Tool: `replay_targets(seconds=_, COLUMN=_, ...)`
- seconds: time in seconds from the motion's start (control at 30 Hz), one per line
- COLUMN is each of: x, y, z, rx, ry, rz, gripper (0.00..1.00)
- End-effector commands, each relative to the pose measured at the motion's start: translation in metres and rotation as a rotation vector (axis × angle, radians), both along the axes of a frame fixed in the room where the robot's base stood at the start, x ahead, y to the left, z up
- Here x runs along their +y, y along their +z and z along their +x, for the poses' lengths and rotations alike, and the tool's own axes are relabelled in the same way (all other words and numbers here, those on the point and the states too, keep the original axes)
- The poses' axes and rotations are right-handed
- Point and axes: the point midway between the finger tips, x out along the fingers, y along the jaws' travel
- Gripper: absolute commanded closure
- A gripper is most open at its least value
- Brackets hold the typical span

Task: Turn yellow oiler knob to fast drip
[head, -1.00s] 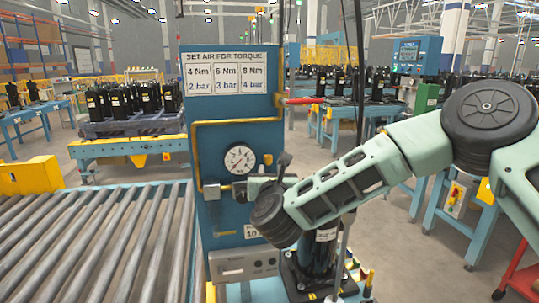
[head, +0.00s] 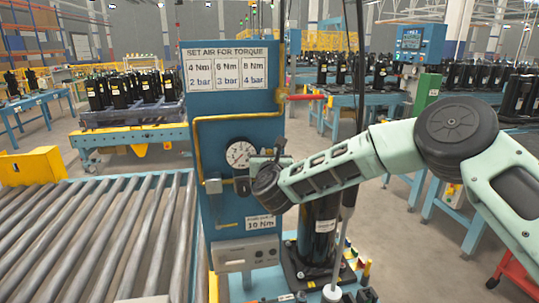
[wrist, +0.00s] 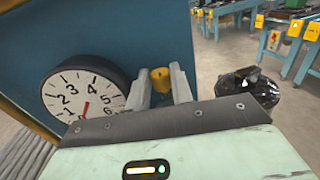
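The yellow oiler knob (wrist: 160,79) shows in the wrist view beside the pressure gauge, in front of the blue panel. My gripper (wrist: 163,74) has its two grey fingers apart, one on each side of the knob. A narrow gap seems to show between knob and fingers; firm contact is not visible. In the head view my gripper (head: 257,166) is at the panel, just right of the gauge, mostly hidden by my wrist. The knob is hidden there. The round white gauge (head: 240,153) also shows in the wrist view (wrist: 83,97), its red needle pointing low.
The blue panel (head: 233,110) carries a torque chart (head: 225,75), a yellow pipe and a 10 Nm label (head: 261,223). A black compressor (head: 318,235) stands below my forearm. A roller conveyor (head: 95,235) lies to the left. Pallets of compressors stand behind.

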Motion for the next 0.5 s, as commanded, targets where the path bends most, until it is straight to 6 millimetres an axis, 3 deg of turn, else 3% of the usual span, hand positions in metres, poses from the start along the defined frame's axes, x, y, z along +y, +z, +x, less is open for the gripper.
replay_targets(seconds=0.5, x=-0.0049, y=-0.0067, z=0.0008, rx=-0.002, ry=0.113, rz=0.0, gripper=1.0)
